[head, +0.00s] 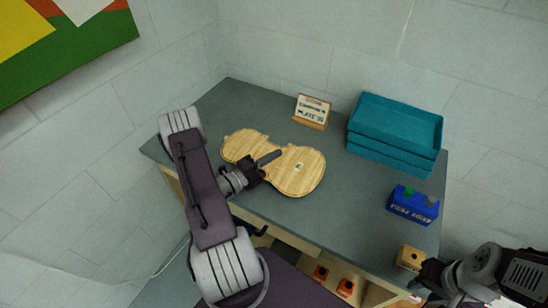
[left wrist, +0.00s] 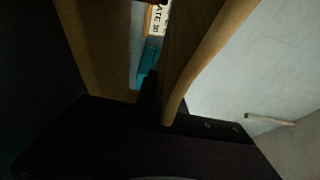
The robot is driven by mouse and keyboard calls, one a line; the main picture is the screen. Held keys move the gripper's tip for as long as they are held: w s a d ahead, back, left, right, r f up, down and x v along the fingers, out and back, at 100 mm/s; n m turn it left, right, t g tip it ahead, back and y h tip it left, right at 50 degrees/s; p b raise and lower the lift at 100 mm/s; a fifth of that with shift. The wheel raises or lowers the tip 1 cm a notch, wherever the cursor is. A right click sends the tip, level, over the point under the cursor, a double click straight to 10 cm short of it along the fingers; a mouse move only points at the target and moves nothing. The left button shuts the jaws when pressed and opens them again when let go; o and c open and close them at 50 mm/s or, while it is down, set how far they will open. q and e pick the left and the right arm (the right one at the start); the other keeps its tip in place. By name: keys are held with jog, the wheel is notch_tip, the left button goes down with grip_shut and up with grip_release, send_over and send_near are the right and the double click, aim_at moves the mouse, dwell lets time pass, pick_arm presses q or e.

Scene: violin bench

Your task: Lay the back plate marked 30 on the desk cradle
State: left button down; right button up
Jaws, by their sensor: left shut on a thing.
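The back plate (head: 303,172) is a pale wooden violin-shaped board with a small label too small to read. It is over the middle of the desk (head: 235,107) in the head view. My left gripper (head: 268,160) is shut on its near edge at the waist, with one dark finger across the top face. The plate (left wrist: 205,55) also fills the middle of the left wrist view. No cradle shows clearly; whether one is under the plate, or whether the plate touches anything, I cannot tell. My right gripper (head: 422,280) is at the lower right, its fingers unclear.
A small sign (head: 313,111) stands behind the plate; "ATE 30" shows on it in the left wrist view (left wrist: 157,20). Stacked teal trays (head: 395,130) are at the back right. A blue box (head: 412,207) and a wooden block (head: 410,258) stand along the right side.

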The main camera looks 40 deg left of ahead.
pick_arm(q)
jog(key=shift+f, duration=0.4)
dwell(0.4)
jog(key=c, duration=1.3)
grip_release()
jog(key=shift+c, duration=0.2)
jog(key=v, duration=0.9)
jog(key=shift+b, duration=0.3)
jog(key=shift+s, duration=0.1)
